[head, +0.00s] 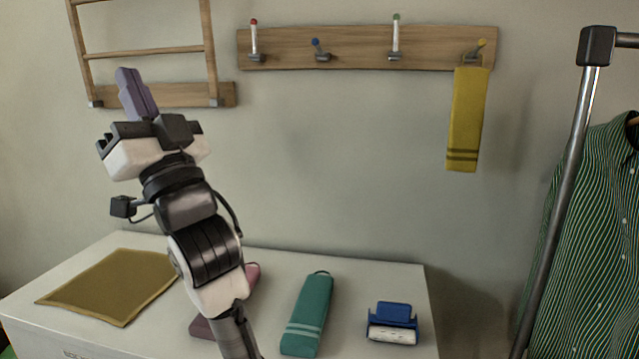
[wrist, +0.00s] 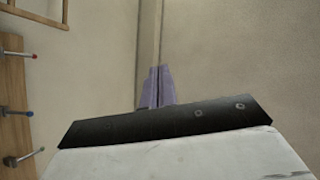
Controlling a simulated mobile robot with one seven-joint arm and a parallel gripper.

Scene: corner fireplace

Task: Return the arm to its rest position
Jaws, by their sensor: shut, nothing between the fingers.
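My arm rises from the bottom of the head view, in front of the white cabinet top. My gripper (head: 132,92) points up and slightly left, well above the cabinet top and in front of the wooden rack on the wall. Its purple fingers are together with nothing between them. In the wrist view the purple fingers (wrist: 156,88) also show closed and empty, with bare wall behind them.
A peg rail (head: 360,50) holds a yellow cloth (head: 466,120). On the cabinet top (head: 385,280) lie an olive cloth (head: 112,286), a teal folded cloth (head: 308,312), a pink item (head: 252,275) partly behind my arm, and a blue item (head: 393,322). A garment rack (head: 575,150) stands right.

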